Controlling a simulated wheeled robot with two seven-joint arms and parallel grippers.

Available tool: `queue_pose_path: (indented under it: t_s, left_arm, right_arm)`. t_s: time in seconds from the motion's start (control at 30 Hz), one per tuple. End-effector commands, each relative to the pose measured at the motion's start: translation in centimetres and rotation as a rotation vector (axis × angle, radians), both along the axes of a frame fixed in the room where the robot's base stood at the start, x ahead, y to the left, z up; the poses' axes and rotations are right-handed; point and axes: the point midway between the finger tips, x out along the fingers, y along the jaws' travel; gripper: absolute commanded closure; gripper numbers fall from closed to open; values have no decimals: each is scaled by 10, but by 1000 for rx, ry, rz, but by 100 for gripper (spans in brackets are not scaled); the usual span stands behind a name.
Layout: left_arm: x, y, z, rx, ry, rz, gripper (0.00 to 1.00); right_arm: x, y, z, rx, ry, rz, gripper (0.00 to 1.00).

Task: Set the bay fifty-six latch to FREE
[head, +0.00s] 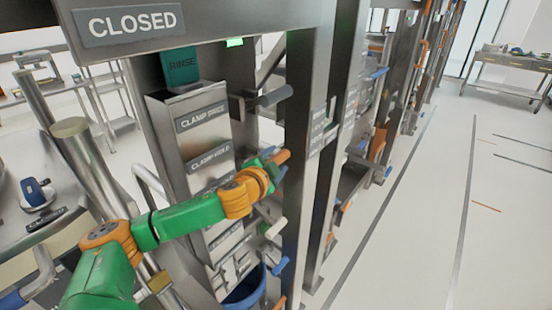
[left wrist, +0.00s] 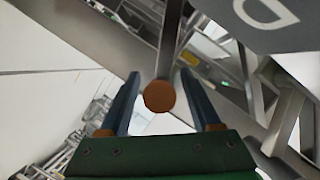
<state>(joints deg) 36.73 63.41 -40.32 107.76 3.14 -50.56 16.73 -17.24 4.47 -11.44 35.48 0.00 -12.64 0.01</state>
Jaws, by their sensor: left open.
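In the head view, a steel panel carries a CLAMP FREE plate (head: 201,118) above a CLAMP HOLD plate (head: 210,156). A lever with an orange grip (head: 283,156) sticks out beside the panel, at about the height of the CLAMP HOLD plate. My left gripper (head: 270,161) is at this lever, partly hidden by my own wrist. In the left wrist view, its fingers (left wrist: 160,76) are open, one on each side of the grip's round orange end (left wrist: 159,96), with gaps visible on both sides. I cannot read a bay number. My right gripper is out of view.
A grey handle (head: 274,95) sticks out above the orange grip, and a pale one (head: 276,228) and a blue one (head: 280,266) below. A steel post (head: 302,140) stands close to the right of my gripper. The floor (head: 420,220) at the right is mostly clear.

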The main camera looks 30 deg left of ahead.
Motion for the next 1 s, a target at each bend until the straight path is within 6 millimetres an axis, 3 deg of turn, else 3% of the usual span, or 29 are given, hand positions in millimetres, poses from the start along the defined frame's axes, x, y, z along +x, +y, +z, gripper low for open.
queue_pose_path:
  t_s: [0.2, 0.43, 1.0]
  left_arm:
    - [0, 0, 0, 0, 0, 0, 38]
    - [0, 0, 0, 0, 0, 0, 100]
    - [0, 0, 0, 0, -1, 1, 100]
  right_arm:
    - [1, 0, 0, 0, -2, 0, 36]
    - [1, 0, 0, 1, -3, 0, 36]
    - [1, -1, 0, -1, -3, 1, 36]
